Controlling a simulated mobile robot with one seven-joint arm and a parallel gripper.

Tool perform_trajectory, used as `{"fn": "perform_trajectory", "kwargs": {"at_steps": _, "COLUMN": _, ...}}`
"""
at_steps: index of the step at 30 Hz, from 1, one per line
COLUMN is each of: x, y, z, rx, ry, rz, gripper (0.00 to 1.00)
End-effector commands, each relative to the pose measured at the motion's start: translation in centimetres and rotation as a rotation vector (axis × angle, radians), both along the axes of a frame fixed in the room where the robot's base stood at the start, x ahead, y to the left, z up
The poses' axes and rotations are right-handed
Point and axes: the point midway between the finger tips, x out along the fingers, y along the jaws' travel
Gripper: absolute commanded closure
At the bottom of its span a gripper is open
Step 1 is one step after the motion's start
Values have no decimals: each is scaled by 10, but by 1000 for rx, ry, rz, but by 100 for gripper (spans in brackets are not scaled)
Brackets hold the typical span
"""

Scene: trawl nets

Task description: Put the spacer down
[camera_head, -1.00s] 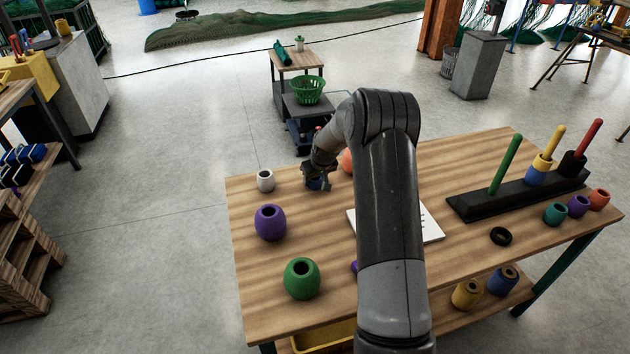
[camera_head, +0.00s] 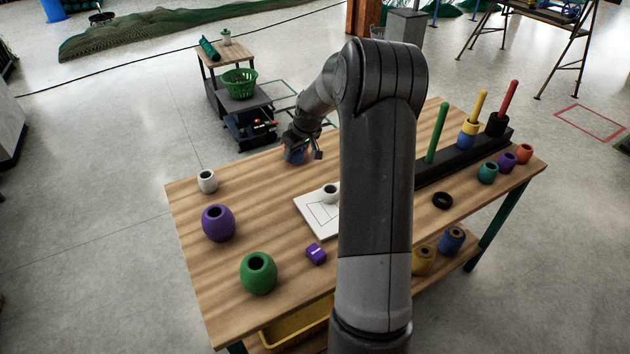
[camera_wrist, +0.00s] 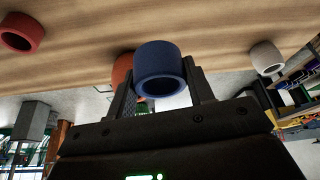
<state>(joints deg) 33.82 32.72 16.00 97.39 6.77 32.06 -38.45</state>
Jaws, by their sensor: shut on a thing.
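The blue spacer (camera_wrist: 160,62) sits between the two fingers of my gripper (camera_wrist: 160,82) in the wrist view, and the fingers are shut on it. In the head view my gripper (camera_head: 300,148) is near the far edge of the wooden table (camera_head: 260,185), with the blue spacer (camera_head: 294,157) low at the tabletop. I cannot tell whether the spacer touches the wood. An orange piece (camera_wrist: 121,68) shows just behind the spacer in the wrist view.
A white spacer (camera_head: 207,181), purple spacer (camera_head: 218,222) and green spacer (camera_head: 258,272) stand on the left. A black peg rack (camera_head: 465,150) stands right. Bare wood lies between the white spacer and my gripper.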

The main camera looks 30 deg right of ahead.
Motion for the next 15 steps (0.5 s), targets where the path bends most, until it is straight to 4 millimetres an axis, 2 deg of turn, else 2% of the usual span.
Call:
{"fn": "perform_trajectory", "kwargs": {"at_steps": 1, "x": -9, "y": -12, "z": 0, "rx": 0, "ry": 1, "rz": 11, "gripper": 74}}
{"fn": "perform_trajectory", "kwargs": {"at_steps": 8, "x": -66, "y": -61, "z": 1, "rx": 2, "ry": 1, "rz": 148, "gripper": 74}}
{"fn": "perform_trajectory", "kwargs": {"at_steps": 15, "x": -141, "y": -107, "z": 5, "rx": 1, "ry": 0, "rz": 338, "gripper": 74}}
